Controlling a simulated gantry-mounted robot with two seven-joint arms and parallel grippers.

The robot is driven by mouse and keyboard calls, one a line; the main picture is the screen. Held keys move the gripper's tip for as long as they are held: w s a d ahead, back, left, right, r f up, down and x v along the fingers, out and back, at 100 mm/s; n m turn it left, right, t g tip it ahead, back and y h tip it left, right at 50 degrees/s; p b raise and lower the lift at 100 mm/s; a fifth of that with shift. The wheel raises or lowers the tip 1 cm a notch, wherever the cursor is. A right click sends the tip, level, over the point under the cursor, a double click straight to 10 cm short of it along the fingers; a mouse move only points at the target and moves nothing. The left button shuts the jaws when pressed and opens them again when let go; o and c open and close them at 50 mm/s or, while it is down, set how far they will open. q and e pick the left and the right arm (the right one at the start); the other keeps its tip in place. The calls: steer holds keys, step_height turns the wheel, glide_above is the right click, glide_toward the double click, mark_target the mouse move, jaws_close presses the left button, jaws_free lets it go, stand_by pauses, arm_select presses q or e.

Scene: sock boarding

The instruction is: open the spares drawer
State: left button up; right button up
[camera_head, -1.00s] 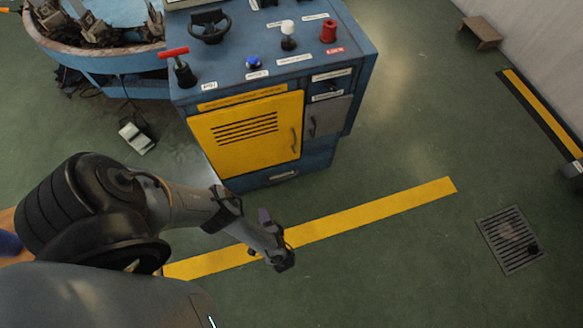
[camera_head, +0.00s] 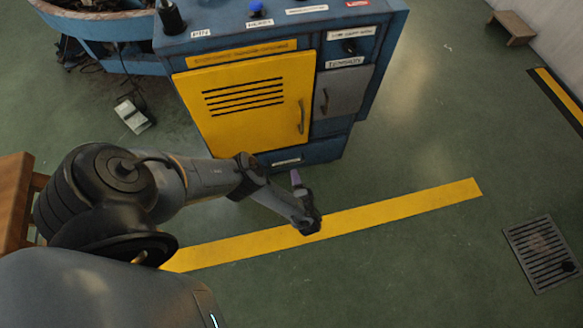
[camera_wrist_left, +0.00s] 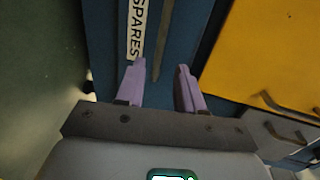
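The spares drawer is the low blue front (camera_head: 322,150) of the machine cabinet, under the yellow door. It looks closed. In the left wrist view its blue face (camera_wrist_left: 108,35) carries a white SPARES label (camera_wrist_left: 137,28), with a narrow dark strip, perhaps its handle or a gap, to the right of it. My left gripper (camera_head: 297,182) is just in front of the drawer in the head view. Contact cannot be told. My right gripper is out of view.
The yellow louvred door (camera_head: 250,100) and a grey door (camera_head: 340,92) with handles are above the drawer. A yellow floor stripe (camera_head: 400,212) and open green floor lie in front. A wooden stand (camera_head: 15,190) is at the left, a floor grate (camera_head: 540,252) at the right.

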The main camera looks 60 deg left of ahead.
arm_select(q)
steer(key=b+x, duration=0.2)
steer(key=x, duration=0.4)
steer(key=shift+a, duration=0.35)
jaws_close()
